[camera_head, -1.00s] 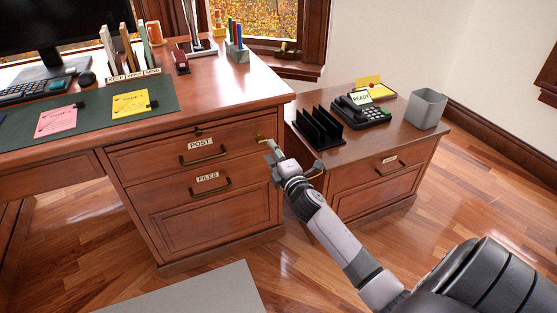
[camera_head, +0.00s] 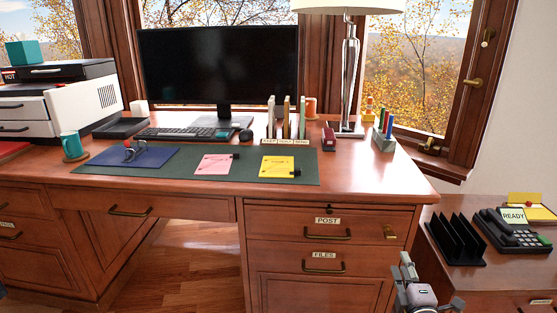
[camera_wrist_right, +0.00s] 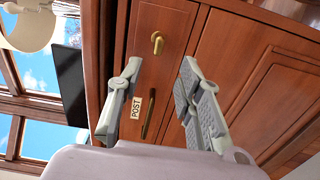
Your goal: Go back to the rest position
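My right gripper (camera_head: 424,285) shows at the bottom edge of the head view, in front of the right side of the desk's drawers. In the right wrist view the two fingers of this gripper (camera_wrist_right: 160,72) stand apart with nothing between them. Beyond them is the closed POST drawer (camera_head: 366,228) with a brass fitting (camera_head: 389,231), which also shows in the wrist view (camera_wrist_right: 157,43). The fingers look clear of both. The FILES drawer (camera_head: 368,266) below is also closed. My left gripper is not in view.
The desk (camera_head: 390,180) carries a monitor (camera_head: 218,66), keyboard, lamp (camera_head: 350,70) and file holders. A low cabinet (camera_head: 470,275) stands at the right with a black rack (camera_head: 457,240) and a phone (camera_head: 508,230). Wooden floor (camera_head: 185,265) shows under the desk.

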